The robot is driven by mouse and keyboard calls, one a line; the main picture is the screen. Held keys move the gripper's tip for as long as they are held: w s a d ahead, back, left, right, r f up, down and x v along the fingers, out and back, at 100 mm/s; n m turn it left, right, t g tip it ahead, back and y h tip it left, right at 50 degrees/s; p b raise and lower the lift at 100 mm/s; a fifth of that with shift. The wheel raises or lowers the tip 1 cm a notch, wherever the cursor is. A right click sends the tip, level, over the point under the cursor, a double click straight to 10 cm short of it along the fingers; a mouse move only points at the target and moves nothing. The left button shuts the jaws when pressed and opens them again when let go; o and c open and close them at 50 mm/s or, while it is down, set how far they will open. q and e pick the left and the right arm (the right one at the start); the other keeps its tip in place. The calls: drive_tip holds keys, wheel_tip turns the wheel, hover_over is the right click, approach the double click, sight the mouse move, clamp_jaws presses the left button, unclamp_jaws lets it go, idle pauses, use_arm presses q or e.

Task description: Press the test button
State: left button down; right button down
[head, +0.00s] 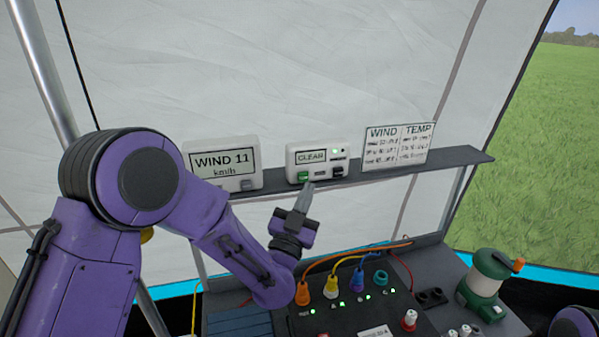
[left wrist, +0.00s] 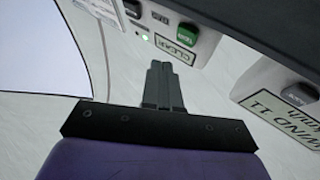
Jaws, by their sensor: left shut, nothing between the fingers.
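A white box (head: 325,151) with a display reading CLEAR stands on the dark shelf. Its front has a green button (head: 303,176), a dark button (head: 337,171) and a lit green lamp. In the left wrist view the green button (left wrist: 187,33) is seen upside down, with a label that appears to read TEST. My left gripper (head: 303,192) is shut and empty, its fingertips just below and in front of the green button. In the left wrist view the fingertips (left wrist: 160,66) appear apart from the button. My right gripper is not in view.
A WIND 11 km/h box (head: 222,161) stands left on the shelf (head: 440,161); a WIND/TEMP card (head: 396,146) stands right. Below is a dark panel (head: 375,320) with coloured plugs and cables. The tent wall is behind.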

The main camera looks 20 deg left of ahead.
sight(303, 177)
use_arm(q)
drive_tip(key=shift+w+a, duration=0.25)
drive_tip(key=shift+w, duration=0.25)
drive_tip(key=shift+w+a, duration=0.25)
drive_tip(key=shift+w, duration=0.2)
drive_tip(key=shift+f, duration=0.1)
drive_tip(key=shift+w, duration=0.15)
idle(1.1)
drive_tip(key=shift+w+a, duration=0.2)
drive_tip(key=shift+w, duration=0.1)
